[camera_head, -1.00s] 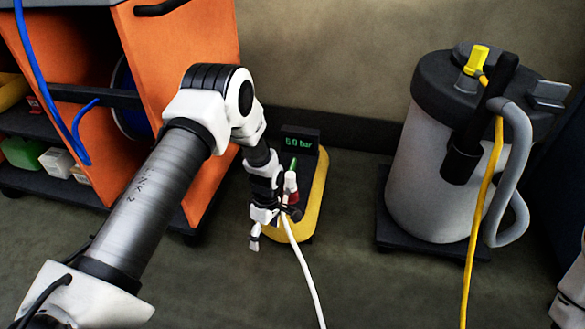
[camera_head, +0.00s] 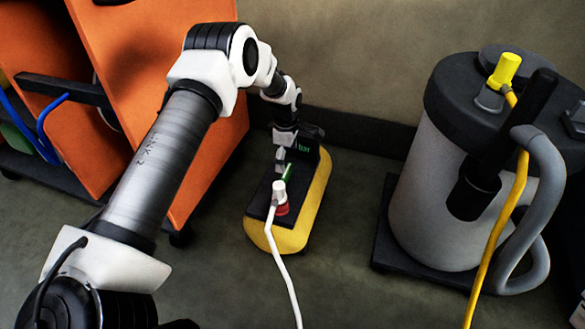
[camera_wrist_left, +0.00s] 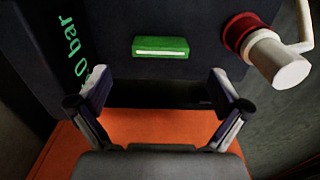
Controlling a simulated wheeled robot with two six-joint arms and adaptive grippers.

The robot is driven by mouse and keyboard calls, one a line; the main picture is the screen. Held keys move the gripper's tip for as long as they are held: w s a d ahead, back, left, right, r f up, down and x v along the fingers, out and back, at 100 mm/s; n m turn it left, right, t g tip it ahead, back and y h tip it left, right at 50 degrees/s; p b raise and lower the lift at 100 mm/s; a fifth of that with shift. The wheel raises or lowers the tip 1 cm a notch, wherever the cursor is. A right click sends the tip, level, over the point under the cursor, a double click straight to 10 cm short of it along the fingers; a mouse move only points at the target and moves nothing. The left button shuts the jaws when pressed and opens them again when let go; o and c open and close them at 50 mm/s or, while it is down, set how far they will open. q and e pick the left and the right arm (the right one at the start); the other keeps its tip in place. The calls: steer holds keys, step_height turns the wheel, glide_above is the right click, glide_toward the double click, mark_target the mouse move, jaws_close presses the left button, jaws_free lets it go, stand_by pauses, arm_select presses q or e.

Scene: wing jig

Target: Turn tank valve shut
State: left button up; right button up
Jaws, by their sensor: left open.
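The tank (camera_head: 320,195) is a low yellow unit with a dark top on the floor. Its green valve handle (camera_head: 288,172) stands behind a white hose connector (camera_head: 279,189) and a red fitting (camera_head: 282,208). The green handle (camera_wrist_left: 160,47) shows whole in the left wrist view, a short bar with a white line. The red fitting (camera_wrist_left: 234,32) and white connector (camera_wrist_left: 278,60) are right of it. My left gripper (camera_head: 281,156) is over the back of the tank. Its open, empty fingers (camera_wrist_left: 160,88) lie below the handle in that view, apart from it. My right gripper is not in view.
A display (camera_head: 306,148) with green digits stands at the tank's back. A white hose (camera_head: 283,270) runs from the connector towards me. An orange cabinet (camera_head: 205,150) is left; a grey canister (camera_head: 430,200) with a yellow hose (camera_head: 500,220) is right. Floor between is clear.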

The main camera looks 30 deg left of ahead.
mark_target(287, 171)
arm_select(q)
step_height(287, 171, down, 6)
steer(key=b, duration=0.3)
steer(key=shift+f, duration=0.25)
steer(key=shift+r, duration=0.1)
steer(key=c, duration=1.2)
steer(key=shift+o, duration=0.2)
